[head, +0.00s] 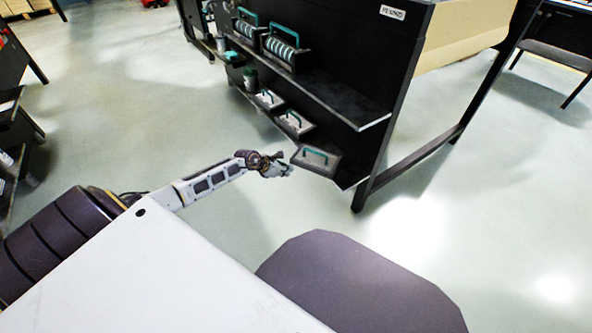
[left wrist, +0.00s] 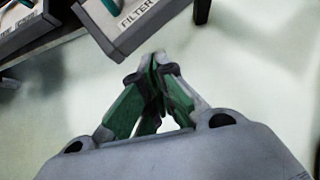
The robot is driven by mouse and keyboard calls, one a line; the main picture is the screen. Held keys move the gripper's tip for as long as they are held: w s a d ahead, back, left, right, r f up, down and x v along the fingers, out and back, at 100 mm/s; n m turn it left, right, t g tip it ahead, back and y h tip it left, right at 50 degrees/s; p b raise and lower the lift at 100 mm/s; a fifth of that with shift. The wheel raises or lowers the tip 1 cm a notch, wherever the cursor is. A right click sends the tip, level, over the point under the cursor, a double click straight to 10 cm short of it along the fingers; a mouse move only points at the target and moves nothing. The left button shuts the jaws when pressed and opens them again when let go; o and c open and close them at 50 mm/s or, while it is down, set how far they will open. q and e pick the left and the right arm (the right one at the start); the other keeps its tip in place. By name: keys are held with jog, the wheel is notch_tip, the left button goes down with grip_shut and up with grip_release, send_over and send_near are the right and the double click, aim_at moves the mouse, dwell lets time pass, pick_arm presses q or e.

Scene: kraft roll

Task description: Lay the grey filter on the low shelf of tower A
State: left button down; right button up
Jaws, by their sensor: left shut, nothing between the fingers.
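A grey filter (head: 314,160) with a teal handle lies at the near end of the low shelf (head: 350,178) of the black tower, slightly askew to the shelf edge. In the left wrist view, the front of a filter marked FILTER (left wrist: 137,22) shows at the top. My left gripper (head: 286,170) is just left of and slightly below the near filter in the head view. Its fingers (left wrist: 158,62) are shut and hold nothing; a gap shows between them and the filter. The tower's sign is too blurred to read. My right gripper is not in view.
Two similar filters (head: 294,124) (head: 268,99) sit farther along the low shelf, with a dark jar (head: 250,79) beyond. Ribbed units with teal handles (head: 280,47) stand on the upper shelf (head: 340,97). A tower leg (head: 359,195) stands at right. The floor (head: 180,120) is clear.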

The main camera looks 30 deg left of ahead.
pick_arm(q)
jog(key=shift+w+d+f+b, duration=0.15)
jog(key=shift+w+d+b, duration=0.25)
jog(key=shift+w, duration=0.35)
jog(key=shift+w+d+f+b, duration=0.25)
jog(key=shift+w+b, duration=0.2)
jog(key=shift+w, duration=0.35)
jog(key=shift+w+d+f+b, duration=0.1)
jog(key=shift+w+d+b, duration=0.3)
jog(key=shift+w, duration=0.35)
jog(key=shift+a, duration=0.1)
